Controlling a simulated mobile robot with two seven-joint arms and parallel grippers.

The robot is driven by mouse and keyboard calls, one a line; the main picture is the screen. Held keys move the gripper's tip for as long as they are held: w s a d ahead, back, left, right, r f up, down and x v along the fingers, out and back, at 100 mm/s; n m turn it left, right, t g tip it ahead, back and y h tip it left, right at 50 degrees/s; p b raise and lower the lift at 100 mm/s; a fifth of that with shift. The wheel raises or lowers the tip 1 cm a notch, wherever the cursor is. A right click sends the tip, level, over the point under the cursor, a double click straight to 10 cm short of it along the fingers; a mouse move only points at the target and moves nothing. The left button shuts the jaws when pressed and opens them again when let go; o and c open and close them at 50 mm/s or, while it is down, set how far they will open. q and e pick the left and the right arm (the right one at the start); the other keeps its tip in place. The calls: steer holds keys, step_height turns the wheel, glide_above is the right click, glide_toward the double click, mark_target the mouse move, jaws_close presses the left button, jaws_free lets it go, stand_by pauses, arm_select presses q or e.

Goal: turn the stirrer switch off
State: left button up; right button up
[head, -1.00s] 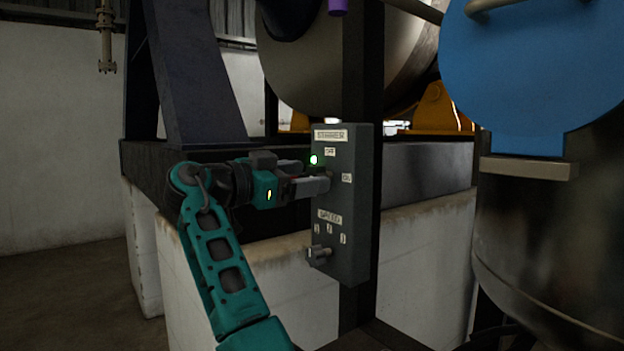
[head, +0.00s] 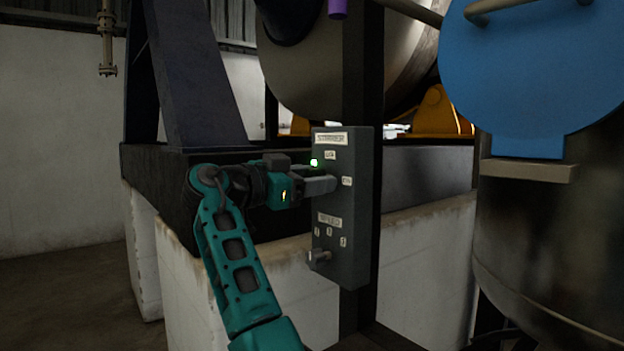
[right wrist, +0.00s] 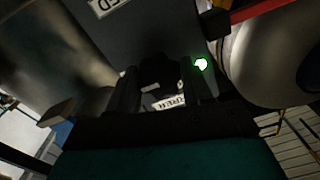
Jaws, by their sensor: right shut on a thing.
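The grey control box (head: 346,262) stands on a dark post in the head view. Its upper plate reads STIRRER (head: 331,138), with small OFF and ON labels below it. A green lamp (head: 314,162) on the box is lit; it also glows in the right wrist view (right wrist: 201,64). My right gripper (head: 326,184) reaches in from the left and is shut on the stirrer switch, beside the ON label. The fingers hide the switch in the head view. In the right wrist view the dark switch knob (right wrist: 160,68) shows between the fingers. My left gripper is not in view.
A speed knob (head: 318,257) sits lower on the same box, below its label and small number marks. A white plinth (head: 210,285) lies behind my arm. A dark tank with a blue disc (head: 540,75) stands close at the right. Open floor lies at the left.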

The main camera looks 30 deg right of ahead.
steer(key=shift+c, duration=0.8)
steer(key=shift+r, duration=0.1)
